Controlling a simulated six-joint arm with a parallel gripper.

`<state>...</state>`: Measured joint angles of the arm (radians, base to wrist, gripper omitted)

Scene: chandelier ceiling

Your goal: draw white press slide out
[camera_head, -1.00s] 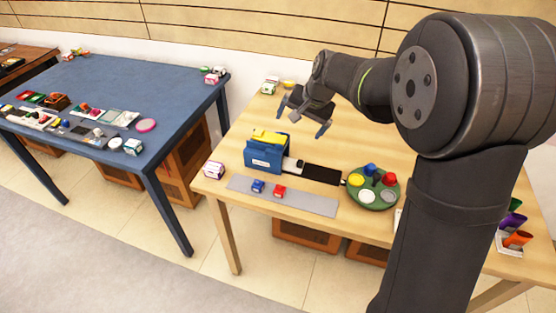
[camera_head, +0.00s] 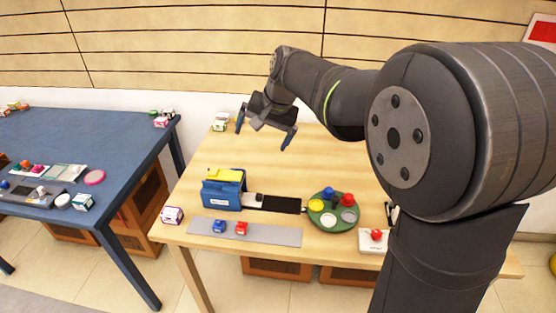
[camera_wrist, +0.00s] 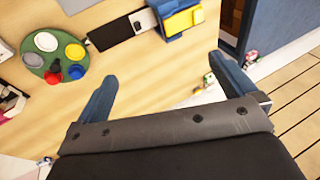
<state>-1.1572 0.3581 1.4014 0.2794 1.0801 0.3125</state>
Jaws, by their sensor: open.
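The press is a blue box (camera_head: 222,194) with a yellow top (camera_head: 226,175), upright on the wooden table. The white slide (camera_head: 253,199) shows as a small pale block at the press's right side, at the near end of a black strip (camera_head: 277,204). In the wrist view, the blue press (camera_wrist: 172,8), yellow part (camera_wrist: 184,21), pale slide (camera_wrist: 144,20) and black strip (camera_wrist: 110,33) are near the top edge. My gripper (camera_head: 264,134) is open and empty, above the table behind the press, apart from it. How far the slide sits inside the press is hidden.
A green round tray (camera_head: 333,226) with several coloured pieces stands right of the black strip. A grey mat (camera_head: 270,235) with a blue and a red toy car lies in front. A small white box (camera_head: 172,215) is at the left edge. The table behind the press is mostly clear.

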